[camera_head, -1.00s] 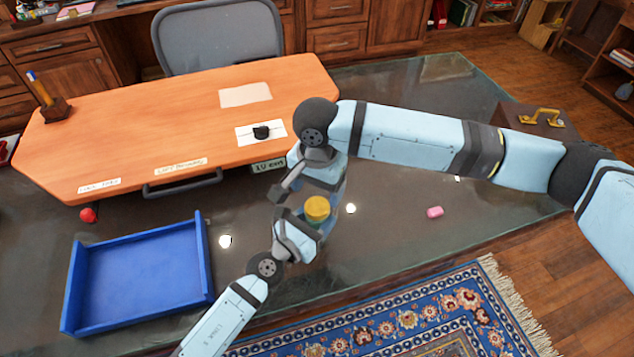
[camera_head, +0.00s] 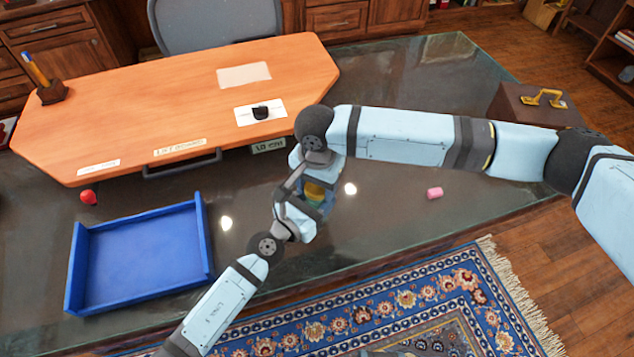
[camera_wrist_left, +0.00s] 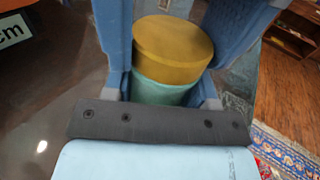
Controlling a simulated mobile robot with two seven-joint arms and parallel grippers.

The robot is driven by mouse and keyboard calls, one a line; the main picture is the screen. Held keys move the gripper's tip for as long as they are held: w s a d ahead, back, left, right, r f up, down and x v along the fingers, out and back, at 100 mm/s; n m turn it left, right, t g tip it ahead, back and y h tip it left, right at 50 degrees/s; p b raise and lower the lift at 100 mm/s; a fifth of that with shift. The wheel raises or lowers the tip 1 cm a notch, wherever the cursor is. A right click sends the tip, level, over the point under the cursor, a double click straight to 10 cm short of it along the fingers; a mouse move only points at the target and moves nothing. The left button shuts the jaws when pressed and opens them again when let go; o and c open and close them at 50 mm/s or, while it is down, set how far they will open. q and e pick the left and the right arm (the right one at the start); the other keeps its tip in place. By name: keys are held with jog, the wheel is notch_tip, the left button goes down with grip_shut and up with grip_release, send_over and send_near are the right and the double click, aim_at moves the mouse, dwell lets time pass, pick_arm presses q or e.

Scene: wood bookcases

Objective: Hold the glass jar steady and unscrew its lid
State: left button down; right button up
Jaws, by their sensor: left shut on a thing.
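The glass jar has a greenish body (camera_wrist_left: 165,88) and a flat yellow lid (camera_wrist_left: 172,42). In the head view the jar's lid (camera_head: 315,191) is partly covered by my arms' ends. My left gripper (camera_head: 306,203) reaches in from the lower left and is shut on the jar's body. Its two fingers (camera_wrist_left: 178,60) flank the jar in the left wrist view, and the lid stands above its palm. My right gripper (camera_head: 316,175) points down from behind, close over the lid. Its fingertips are hidden, so I cannot tell whether it touches the lid.
A blue tray (camera_head: 202,245) lies on the dark glass table at left. An orange desk board (camera_head: 170,95) with labels lies behind.

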jog(key=n, duration=0.3)
jog(key=o, duration=1)
